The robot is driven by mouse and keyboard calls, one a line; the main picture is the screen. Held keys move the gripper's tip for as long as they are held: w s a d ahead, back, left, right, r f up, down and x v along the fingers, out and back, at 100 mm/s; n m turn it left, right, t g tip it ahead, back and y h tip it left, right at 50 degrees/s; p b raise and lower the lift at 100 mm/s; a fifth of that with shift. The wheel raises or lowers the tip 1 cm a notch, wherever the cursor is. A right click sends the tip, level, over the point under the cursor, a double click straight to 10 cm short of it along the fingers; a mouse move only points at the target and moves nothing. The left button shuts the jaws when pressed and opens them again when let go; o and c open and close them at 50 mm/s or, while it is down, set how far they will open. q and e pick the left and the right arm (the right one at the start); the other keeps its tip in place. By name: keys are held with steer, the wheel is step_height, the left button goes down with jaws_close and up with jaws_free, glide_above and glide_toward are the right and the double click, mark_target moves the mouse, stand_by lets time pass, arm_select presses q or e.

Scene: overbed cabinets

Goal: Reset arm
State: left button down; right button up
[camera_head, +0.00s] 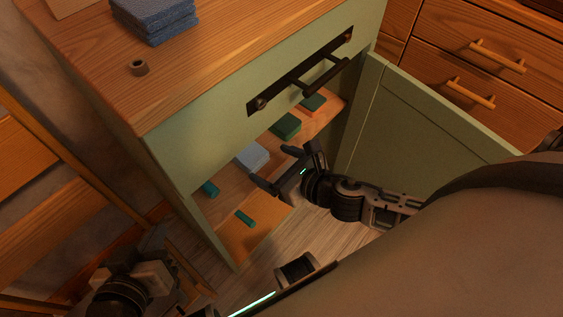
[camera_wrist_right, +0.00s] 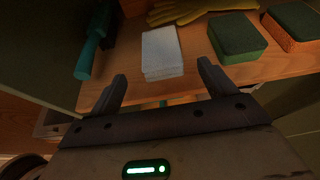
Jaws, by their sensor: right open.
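My right gripper (camera_head: 277,167) is at the open front of the green cabinet (camera_head: 190,155). In the right wrist view its two fingers (camera_wrist_right: 162,74) are spread apart with nothing held between them. A folded pale cloth (camera_wrist_right: 162,52) lies on the shelf just beyond the fingertips, apart from them as far as I can see. It also shows in the head view (camera_head: 252,157). My left gripper (camera_head: 152,277) is low at the left of the head view, dark and partly cut off, and its fingers are not clear.
The cabinet door (camera_head: 425,120) stands open at the right of my right arm. Green sponges (camera_wrist_right: 238,37) and yellow gloves (camera_wrist_right: 190,11) share the shelf.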

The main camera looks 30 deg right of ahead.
steer(key=shift+v, duration=1.1)
